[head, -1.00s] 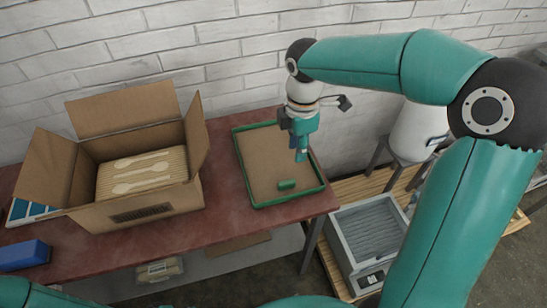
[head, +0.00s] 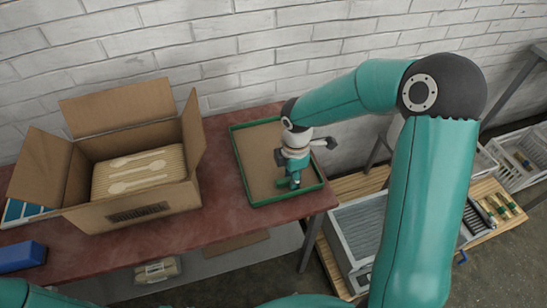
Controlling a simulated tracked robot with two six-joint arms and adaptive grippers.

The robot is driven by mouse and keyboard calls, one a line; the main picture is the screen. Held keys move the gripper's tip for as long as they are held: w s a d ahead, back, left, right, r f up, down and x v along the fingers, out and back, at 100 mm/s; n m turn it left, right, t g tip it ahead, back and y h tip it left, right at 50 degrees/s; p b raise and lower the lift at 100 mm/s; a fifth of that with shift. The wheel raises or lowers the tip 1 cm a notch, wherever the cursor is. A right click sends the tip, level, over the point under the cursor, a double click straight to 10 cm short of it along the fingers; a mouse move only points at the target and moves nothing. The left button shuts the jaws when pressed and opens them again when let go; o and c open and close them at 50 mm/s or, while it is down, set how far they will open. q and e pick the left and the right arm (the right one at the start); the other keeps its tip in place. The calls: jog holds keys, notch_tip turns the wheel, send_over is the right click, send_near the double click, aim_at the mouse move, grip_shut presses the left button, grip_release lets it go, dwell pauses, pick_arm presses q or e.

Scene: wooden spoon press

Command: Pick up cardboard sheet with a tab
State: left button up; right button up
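A brown cardboard sheet (head: 257,160) lies flat in a shallow green-rimmed tray on the table's right part. My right gripper (head: 289,184) points down at the sheet's near right part, where the green tab sits. Its fingers reach tab height and cover most of the tab, so I cannot tell whether they are closed on it or just around it. The sheet still looks flat in the tray. My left gripper is out of view.
An open cardboard box (head: 130,208) with wooden spoons on a stack stands left of the tray on the red table (head: 220,212). A blue block (head: 22,256) lies at the front left. A grey crate (head: 356,235) stands below on the right.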

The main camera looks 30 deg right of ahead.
jog(key=shift+f, duration=0.1)
grip_shut()
dwell(0.3)
